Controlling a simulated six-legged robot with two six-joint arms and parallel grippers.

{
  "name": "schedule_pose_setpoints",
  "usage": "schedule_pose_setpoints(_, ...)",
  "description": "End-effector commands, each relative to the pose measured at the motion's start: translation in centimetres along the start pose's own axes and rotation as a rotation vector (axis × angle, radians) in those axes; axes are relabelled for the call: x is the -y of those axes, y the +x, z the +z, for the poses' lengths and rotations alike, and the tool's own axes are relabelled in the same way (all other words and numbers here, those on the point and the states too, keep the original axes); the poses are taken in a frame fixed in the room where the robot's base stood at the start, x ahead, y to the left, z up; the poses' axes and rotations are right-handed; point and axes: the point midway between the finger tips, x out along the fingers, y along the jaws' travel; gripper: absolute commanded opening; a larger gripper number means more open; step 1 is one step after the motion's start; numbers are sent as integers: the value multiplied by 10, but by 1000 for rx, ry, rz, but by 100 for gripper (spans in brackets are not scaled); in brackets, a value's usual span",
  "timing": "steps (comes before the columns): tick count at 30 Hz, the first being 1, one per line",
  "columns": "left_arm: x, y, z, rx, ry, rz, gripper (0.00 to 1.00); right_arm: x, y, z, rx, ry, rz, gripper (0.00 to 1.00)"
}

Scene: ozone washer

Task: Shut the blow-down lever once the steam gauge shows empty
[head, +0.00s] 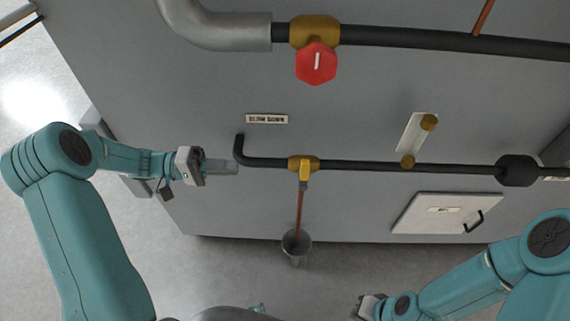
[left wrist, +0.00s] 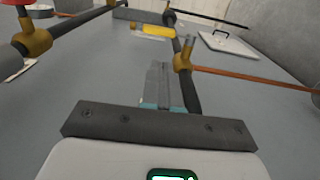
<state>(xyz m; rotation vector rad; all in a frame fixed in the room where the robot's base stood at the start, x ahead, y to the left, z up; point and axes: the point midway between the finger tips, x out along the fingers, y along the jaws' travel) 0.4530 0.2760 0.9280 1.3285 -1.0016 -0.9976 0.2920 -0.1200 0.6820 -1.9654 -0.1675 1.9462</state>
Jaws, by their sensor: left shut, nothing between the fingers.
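The "BLOW DOWN" label (head: 267,119) sits on the grey panel above a black pipe. Below it, a brass valve (head: 303,163) on that pipe has a short yellow handle-like part pointing down; the valve also shows in the left wrist view (left wrist: 183,60). My left gripper (head: 232,167) is shut and empty, left of the valve and apart from it, near the pipe's bent end. Its fingers show in the left wrist view (left wrist: 159,75). My right gripper (head: 368,305) is low at the right; its jaws are unclear. I cannot make out a dial steam gauge.
A red knob (head: 316,64) hangs from an upper valve. A copper rod (head: 299,212) runs from the brass valve to a grey cup (head: 296,245). A plate with brass ends (head: 417,134) and a white hatch (head: 440,213) are at the right. The floor below is mostly clear.

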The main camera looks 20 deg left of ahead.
Motion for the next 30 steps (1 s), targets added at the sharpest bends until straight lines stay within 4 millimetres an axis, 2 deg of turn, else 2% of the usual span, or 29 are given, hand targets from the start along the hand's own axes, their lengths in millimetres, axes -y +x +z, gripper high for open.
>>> schedule_pose_setpoints(8, 0, 2, 3, 1, -3, -1, 0, 0, -1, 0, 0, 0, 0, 0)
schedule_pose_setpoints(11, -1, 9, 2, 2, -3, -1, 0, 1, -3, 0, 0, 0, 0, 0)
schedule_pose_setpoints(14, -2, 24, 3, 5, -4, 0, 0, 3, -8, 0, 0, 0, 0, 0)
schedule_pose_setpoints(24, -2, 97, 1, 6, -5, -1, 0, 10, -26, 0, 0, 0, 0, 0)
schedule_pose_setpoints(30, -2, 127, 0, 4, -4, -2, 0, 13, -35, 1, 0, 0, 0, 0)
